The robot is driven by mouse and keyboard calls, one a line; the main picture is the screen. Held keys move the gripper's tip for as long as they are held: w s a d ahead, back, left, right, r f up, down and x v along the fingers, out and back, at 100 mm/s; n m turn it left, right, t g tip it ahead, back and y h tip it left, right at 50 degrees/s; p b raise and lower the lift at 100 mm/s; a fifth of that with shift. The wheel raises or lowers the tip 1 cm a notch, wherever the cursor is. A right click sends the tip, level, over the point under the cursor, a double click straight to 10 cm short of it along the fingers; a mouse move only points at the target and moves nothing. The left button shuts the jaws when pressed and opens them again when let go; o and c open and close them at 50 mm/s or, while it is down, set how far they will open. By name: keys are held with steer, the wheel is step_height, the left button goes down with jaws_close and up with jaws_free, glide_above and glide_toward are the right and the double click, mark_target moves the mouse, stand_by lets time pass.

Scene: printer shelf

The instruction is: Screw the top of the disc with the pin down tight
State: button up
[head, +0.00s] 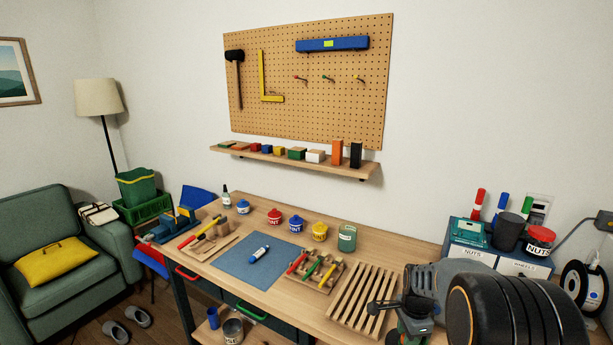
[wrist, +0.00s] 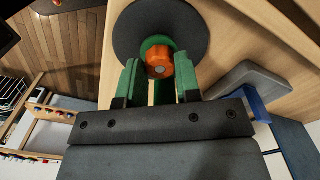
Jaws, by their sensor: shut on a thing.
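In the wrist view, a dark round disc (wrist: 128,35) lies at the top centre on the wooden surface. An orange faceted top (wrist: 160,64) sits at its near side, with a green ring partly showing behind it. The green fingers of my gripper (wrist: 159,70) stand on both sides of the orange top and are shut on it. The pin is hidden or cannot be told apart. In the head view, my arm covers much of the work area at the lower right, and the orange top does not show there.
A blue mat (head: 232,262) holds a marker. Several coloured pots line the bench's back. A blue drawer unit (head: 463,256) and a filament spool (head: 582,287) stand at right.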

steer(key=o, duration=0.5)
steer(key=shift+c, duration=0.2)
steer(key=n, duration=1.7)
